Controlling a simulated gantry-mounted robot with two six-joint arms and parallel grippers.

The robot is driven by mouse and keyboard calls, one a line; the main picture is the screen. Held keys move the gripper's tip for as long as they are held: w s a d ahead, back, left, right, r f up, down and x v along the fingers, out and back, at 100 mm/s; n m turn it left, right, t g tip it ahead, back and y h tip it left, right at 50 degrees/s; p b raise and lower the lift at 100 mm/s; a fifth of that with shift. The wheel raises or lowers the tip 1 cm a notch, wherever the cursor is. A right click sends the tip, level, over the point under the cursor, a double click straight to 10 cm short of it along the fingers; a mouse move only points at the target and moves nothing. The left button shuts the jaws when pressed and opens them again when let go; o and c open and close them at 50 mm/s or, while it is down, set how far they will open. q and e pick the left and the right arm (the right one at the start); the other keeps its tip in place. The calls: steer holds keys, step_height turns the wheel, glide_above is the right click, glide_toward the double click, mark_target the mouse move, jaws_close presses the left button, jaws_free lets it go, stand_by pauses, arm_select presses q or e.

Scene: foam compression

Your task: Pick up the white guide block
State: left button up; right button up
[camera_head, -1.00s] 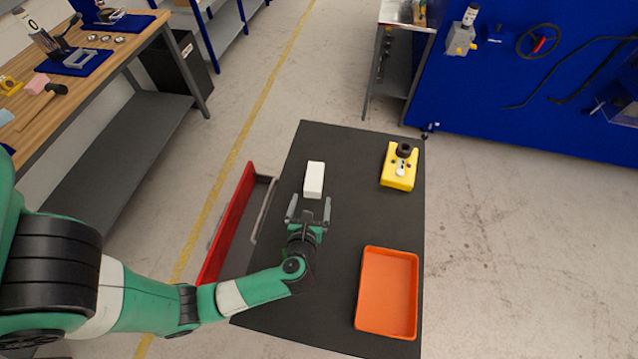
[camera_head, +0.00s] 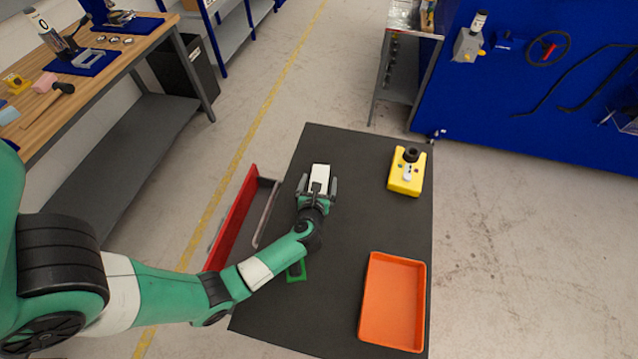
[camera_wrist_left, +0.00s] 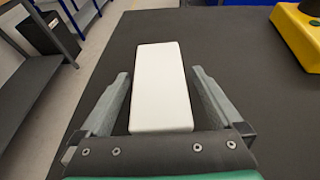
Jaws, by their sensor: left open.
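The white guide block (camera_head: 320,174) lies on the dark table top, toward its far left part. My left gripper (camera_head: 318,184) is open, with one finger on each side of the block. In the left wrist view the block (camera_wrist_left: 160,85) sits between the two grey fingers (camera_wrist_left: 160,98), with a visible gap on both sides. The block's near end is close to the gripper's palm. My right gripper is not in view.
A yellow block with a black knob (camera_head: 406,172) stands at the table's far right. An orange tray (camera_head: 424,310) lies at the near right. A green object (camera_head: 296,271) lies beside my left arm. A red open drawer (camera_head: 232,222) juts out on the left. The table's middle is clear.

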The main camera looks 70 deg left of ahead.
arm_select(q)
jaws_close()
stand_by(0.4)
